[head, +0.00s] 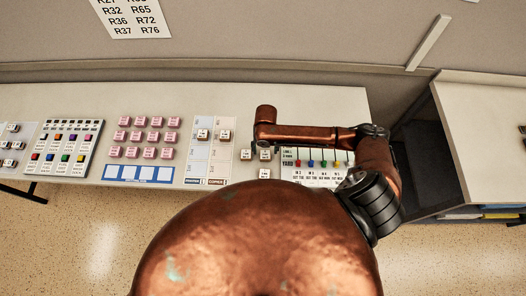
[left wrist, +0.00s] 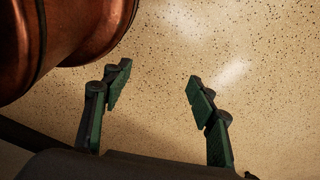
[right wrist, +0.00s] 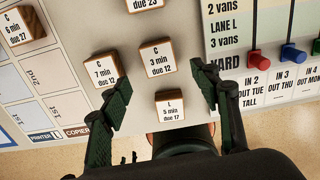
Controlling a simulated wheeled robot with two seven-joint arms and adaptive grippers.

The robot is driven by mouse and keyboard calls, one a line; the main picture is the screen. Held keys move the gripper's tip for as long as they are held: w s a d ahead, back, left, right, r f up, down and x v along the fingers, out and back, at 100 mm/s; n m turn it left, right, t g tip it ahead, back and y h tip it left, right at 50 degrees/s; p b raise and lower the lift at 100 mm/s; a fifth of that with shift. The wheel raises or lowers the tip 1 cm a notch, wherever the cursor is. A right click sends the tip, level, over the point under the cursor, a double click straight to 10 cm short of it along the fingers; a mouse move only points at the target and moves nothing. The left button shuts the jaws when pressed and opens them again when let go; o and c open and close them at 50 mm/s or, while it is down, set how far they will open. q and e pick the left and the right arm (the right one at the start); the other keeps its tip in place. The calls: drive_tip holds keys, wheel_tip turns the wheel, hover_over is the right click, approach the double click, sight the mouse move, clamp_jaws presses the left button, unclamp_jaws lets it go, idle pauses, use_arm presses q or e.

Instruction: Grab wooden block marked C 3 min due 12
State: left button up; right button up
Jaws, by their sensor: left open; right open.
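The block marked C 3 min due 12 (right wrist: 157,60) is a small wooden cube with a white label, lying on the desk between the finger lines of my right gripper (right wrist: 162,88) in the right wrist view. That gripper is open, its fingers either side of and apart from the block; its height is unclear. In the head view the C 3 block (head: 265,154) shows just below my copper right arm, whose fingers I cannot make out there. My left gripper (left wrist: 157,78) is open and empty above the speckled floor.
Block C 7 min due 12 (right wrist: 102,70) is close left, by the left finger. Block L 5 min (right wrist: 169,105) sits just below. A due 23 block (right wrist: 146,4) is above. The YARD board (right wrist: 262,62) with coloured pegs is right. Pink blocks (head: 148,137) stand further left.

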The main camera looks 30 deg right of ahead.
sight(265, 154)
drive_tip(key=f, duration=0.4)
drive_tip(key=shift+w+d+p, duration=0.1)
drive_tip(key=shift+w+p, duration=0.15)
drive_tip(key=shift+p, duration=0.15)
wheel_tip(265, 154, down, 2)
drive_tip(key=shift+f, duration=0.1)
drive_tip(key=c, duration=0.8)
drive_tip(key=shift+c, duration=1.3)
use_arm(q)
drive_tip(key=s, duration=0.2)
drive_tip(key=shift+s+a+r, duration=0.1)
drive_tip(key=shift+s+r, duration=0.25)
use_arm(e)
drive_tip(key=shift+c, duration=1.1)
